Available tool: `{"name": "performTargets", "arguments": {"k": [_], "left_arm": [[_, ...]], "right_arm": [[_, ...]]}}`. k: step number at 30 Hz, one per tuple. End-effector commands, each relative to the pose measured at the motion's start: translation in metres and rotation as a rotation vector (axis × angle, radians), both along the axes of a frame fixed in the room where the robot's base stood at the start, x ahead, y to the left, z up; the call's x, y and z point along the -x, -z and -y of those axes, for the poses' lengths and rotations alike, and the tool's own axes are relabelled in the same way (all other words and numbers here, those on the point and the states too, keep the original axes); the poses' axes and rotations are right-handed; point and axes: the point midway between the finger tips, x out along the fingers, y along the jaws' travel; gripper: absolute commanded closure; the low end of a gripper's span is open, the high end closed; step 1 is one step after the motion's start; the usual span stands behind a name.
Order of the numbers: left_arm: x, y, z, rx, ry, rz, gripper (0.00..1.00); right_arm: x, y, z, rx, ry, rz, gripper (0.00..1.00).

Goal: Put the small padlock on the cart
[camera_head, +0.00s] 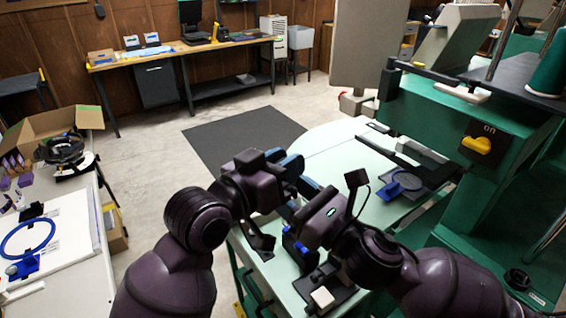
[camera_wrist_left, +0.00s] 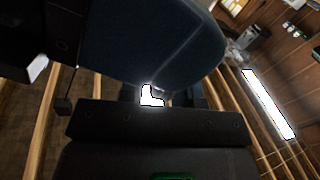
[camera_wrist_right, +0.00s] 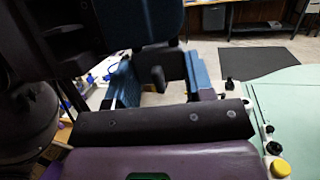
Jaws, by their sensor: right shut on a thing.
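My right gripper (camera_wrist_right: 158,92) is shut on a small dark thing (camera_wrist_right: 158,78), which shows between its blue fingers in the right wrist view. It is probably the small padlock, but it is too dark to make out. My left gripper (camera_head: 292,168) is close to the right gripper in the head view, above the pale green top. A large dark blue part fills the upper left wrist view and hides the left fingertips. The pale green top (camera_head: 262,270) with a green rail along its left side looks like the cart; it lies under my arms.
A green machine (camera_head: 430,110) with a yellow switch stands on the right. A white table (camera_head: 75,265) with a blue ring and an open cardboard box (camera_head: 55,122) is at the left. A workbench (camera_head: 220,52) is at the back. The floor around the dark mat (camera_head: 240,130) is clear.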

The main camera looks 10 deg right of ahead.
Motion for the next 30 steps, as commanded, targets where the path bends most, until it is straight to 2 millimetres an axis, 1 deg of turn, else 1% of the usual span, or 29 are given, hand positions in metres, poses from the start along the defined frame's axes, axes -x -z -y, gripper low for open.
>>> {"name": "performTargets", "arguments": {"k": [1, 5, 6, 8, 9, 14, 24, 28, 30], "left_arm": [[0.000, 0.000, 0.000, 0.000, 0.000, 0.000, 0.77], [0.000, 0.000, 0.000, 0.000, 0.000, 0.000, 0.97], [0.000, 0.000, 0.000, 0.001, 0.000, -0.001, 1.00], [0.000, 0.000, 0.000, 0.001, 0.001, -0.001, 1.00], [0.001, 0.000, 0.000, 0.001, 0.002, -0.001, 1.00], [0.001, 0.000, 0.000, 0.002, 0.001, 0.000, 1.00], [0.000, 0.000, 0.000, 0.001, 0.000, 0.001, 1.00], [0.000, 0.000, 0.000, 0.001, 0.000, 0.001, 1.00], [0.000, 0.000, 0.000, 0.001, 0.000, 0.001, 1.00]], "right_arm": [[0.000, 0.000, 0.000, -0.001, 0.000, 0.001, 0.80], [0.000, 0.000, 0.000, -0.001, 0.000, 0.001, 0.80], [0.000, 0.000, 0.000, -0.001, 0.000, 0.001, 0.80], [0.000, 0.000, 0.000, -0.001, 0.000, 0.001, 0.80], [0.000, 0.000, 0.000, 0.000, 0.000, 0.000, 0.47], [0.000, 0.000, 0.000, 0.000, 0.000, 0.000, 0.23], [0.001, 0.001, 0.002, 0.000, 0.001, -0.001, 0.22], [0.009, 0.003, 0.008, 0.000, 0.002, -0.002, 0.22], [0.016, 0.005, 0.014, 0.001, 0.003, -0.002, 0.22]]}}
